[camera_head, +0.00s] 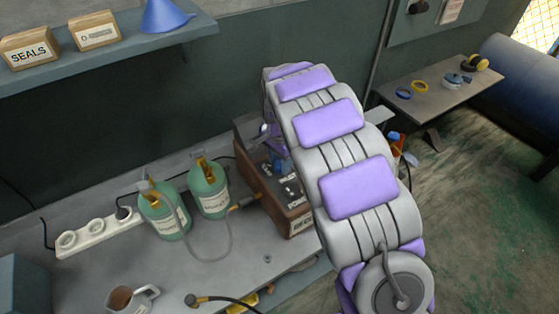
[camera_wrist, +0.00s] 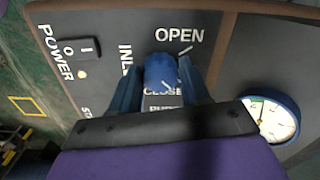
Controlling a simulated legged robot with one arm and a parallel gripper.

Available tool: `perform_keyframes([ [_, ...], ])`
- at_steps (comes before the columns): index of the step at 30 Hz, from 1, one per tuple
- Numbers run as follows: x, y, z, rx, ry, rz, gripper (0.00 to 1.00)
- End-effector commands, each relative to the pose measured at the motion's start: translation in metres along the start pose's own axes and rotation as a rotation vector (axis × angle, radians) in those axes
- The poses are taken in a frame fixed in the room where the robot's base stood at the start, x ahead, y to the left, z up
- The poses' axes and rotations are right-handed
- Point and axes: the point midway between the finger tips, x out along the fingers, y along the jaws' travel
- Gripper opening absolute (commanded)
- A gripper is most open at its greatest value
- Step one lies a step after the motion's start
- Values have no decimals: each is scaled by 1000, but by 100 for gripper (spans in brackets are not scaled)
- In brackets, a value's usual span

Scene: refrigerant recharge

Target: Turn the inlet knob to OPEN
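In the wrist view, the blue inlet knob (camera_wrist: 160,72) sits on the dark panel (camera_wrist: 215,28) of the machine. OPEN is printed to its upper right, CLOSE just below it, and a partly covered INLET label to its left. The two blue fingers of my gripper (camera_wrist: 162,80) stand on either side of the knob, close against its sides; they appear shut on it. A white mark shows on the knob's lower part, and a white tick is near OPEN. In the head view, the brown-sided machine (camera_head: 288,215) is partly behind my arm, which hides the knob.
A power switch (camera_wrist: 88,48) is left of the knob and a round gauge (camera_wrist: 272,119) is at lower right. In the head view, two green bottles (camera_head: 164,212) (camera_head: 209,190) with a hose stand left of the machine. A mug (camera_head: 130,299) is at the front.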

Motion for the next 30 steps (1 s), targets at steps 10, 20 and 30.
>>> perform_keyframes([
  [10,-1,-2,-1,0,2,-4,13],
  [20,-2,-2,0,-68,3,-5,13],
  [30,-3,-1,0,-326,1,-3,13],
])
